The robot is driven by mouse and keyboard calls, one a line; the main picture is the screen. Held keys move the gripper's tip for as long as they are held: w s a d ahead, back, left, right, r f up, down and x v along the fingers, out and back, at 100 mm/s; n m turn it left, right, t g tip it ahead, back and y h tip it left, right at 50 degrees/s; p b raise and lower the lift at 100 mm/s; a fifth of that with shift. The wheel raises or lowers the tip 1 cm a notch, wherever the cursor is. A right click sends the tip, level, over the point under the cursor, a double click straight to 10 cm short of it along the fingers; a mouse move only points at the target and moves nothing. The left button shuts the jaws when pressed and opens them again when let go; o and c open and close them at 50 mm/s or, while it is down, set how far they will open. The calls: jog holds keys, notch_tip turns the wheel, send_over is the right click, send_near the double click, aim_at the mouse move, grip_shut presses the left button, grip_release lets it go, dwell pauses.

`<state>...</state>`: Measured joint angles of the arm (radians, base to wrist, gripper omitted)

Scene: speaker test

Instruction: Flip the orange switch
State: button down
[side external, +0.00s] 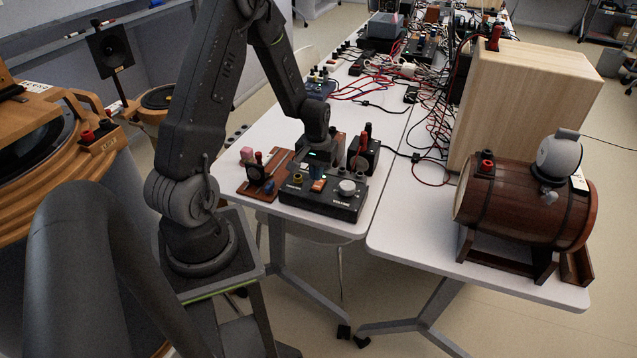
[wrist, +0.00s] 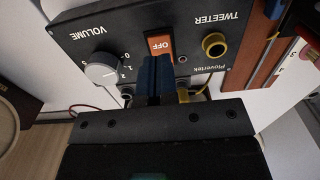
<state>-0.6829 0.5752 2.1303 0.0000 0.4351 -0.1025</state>
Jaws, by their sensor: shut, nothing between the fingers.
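The orange switch (wrist: 159,46) is on the face of a black control box (wrist: 200,22). In the wrist view it reads OFF, upside down. In the side external view the orange switch (side external: 318,186) shows small on the box (side external: 325,206). My gripper (wrist: 156,60) is shut and empty, with its blue fingertips together just at the near edge of the switch in the wrist view. I cannot tell whether they touch it. In the side external view my gripper (side external: 317,170) points down over the box, right behind the switch.
A white volume knob (side external: 347,187) is to the right of the switch. A wooden board with connectors (side external: 264,175) lies left of the box, and a small black block (side external: 364,152) stands behind it. Cables and a wooden barrel (side external: 520,203) are farther right.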

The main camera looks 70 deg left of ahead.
aim_at(318, 187)
jog(key=shift+r, duration=1.95)
jog(key=shift+d+r, duration=0.15)
jog(key=shift+r, duration=0.1)
jog(key=d+r+m+t+y, duration=0.15)
jog(key=d+r+m, duration=0.25)
jog(key=d+r, duration=0.8)
jog(key=s+d+r+m+t+h, duration=0.1)
jog(key=s+d+r+m+t, duration=0.3)
jog(key=s+d+r, duration=0.6)
jog(key=shift+s+d+r+m, duration=0.3)
jog(key=shift+d+m, duration=0.2)
jog(key=shift+d, duration=0.25)
jog(key=shift+h, duration=0.25)
